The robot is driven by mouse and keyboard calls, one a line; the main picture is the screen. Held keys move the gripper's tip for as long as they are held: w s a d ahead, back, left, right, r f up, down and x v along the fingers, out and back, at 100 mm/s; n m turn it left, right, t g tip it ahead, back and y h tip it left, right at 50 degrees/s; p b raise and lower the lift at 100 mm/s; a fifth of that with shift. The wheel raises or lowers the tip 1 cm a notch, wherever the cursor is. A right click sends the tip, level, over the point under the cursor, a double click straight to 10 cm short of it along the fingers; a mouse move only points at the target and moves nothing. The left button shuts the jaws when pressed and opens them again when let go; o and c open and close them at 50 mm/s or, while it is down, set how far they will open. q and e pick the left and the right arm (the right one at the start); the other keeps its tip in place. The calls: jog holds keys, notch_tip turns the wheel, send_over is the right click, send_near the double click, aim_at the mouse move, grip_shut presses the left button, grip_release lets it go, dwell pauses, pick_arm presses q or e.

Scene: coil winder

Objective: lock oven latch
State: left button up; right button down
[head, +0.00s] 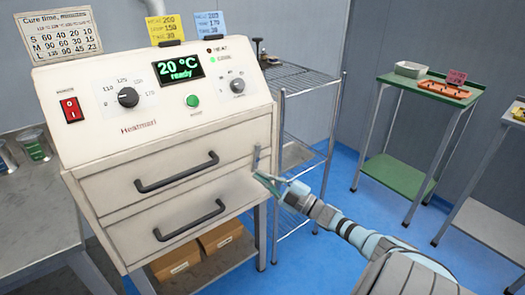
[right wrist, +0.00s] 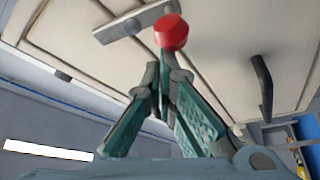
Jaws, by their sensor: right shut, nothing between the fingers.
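The oven latch (head: 257,158) is a small grey metal bar at the right edge of the oven's front, standing upright in the head view. In the right wrist view the latch (right wrist: 132,22) is a flat grey plate with a red round knob (right wrist: 171,32) near one end. My right gripper (head: 263,178) is shut and empty, just at the latch's lower end. In the right wrist view its fingertips (right wrist: 163,72) lie right below the knob; I cannot tell whether they touch it. The knob is not visible in the head view. My left gripper is not in view.
The oven (head: 150,120) shows "20 °C ready" and has two black handles, upper (head: 177,172) and lower (head: 190,221). Boxes (head: 222,237) sit below it. A wire rack (head: 300,80) stands just right of it; a green table (head: 430,85) is farther right.

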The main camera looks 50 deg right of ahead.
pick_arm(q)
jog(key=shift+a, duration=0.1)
pick_arm(e)
jog(key=shift+d+f+n, duration=0.1)
jog(key=shift+n, duration=0.4)
dwell(0.3)
jog(key=a+r+p, duration=0.3)
jog(key=p, duration=0.3)
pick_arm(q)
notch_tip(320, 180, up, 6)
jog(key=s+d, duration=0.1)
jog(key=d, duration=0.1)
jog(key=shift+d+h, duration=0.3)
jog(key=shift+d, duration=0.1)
pick_arm(e)
jog(key=f+v, duration=0.1)
jog(key=v, duration=0.9)
jog(key=shift+a, duration=0.2)
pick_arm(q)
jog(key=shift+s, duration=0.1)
